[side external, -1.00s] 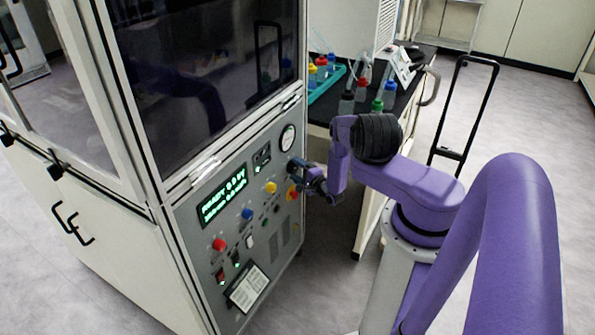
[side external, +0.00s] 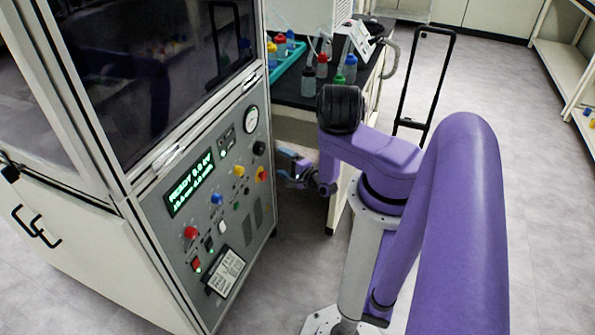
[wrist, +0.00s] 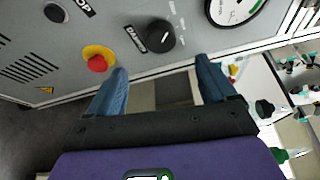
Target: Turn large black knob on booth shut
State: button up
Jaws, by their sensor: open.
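The large black knob (side external: 259,148) is on the upper right of the grey booth panel (side external: 228,178), below a round gauge. In the wrist view the knob (wrist: 160,36) lies just beyond and between the fingertips, with printed labels beside it. I cannot tell its exact setting. My gripper (side external: 280,165) is to the right of the panel, a little below the knob and apart from it. Its blue fingers (wrist: 162,66) are spread open with nothing between them, and they point at the panel.
A red and yellow emergency button (wrist: 97,60) is close to the left fingertip. The round gauge (side external: 250,118) sits above the knob. A lit green display (side external: 191,183) and several small buttons are farther left. A black bench (side external: 297,90) with bottles stands behind my arm.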

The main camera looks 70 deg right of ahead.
jog(key=v, duration=0.6)
jog(key=shift+s+a, duration=0.2)
jog(key=shift+s, duration=0.1)
jog(key=shift+r, duration=0.1)
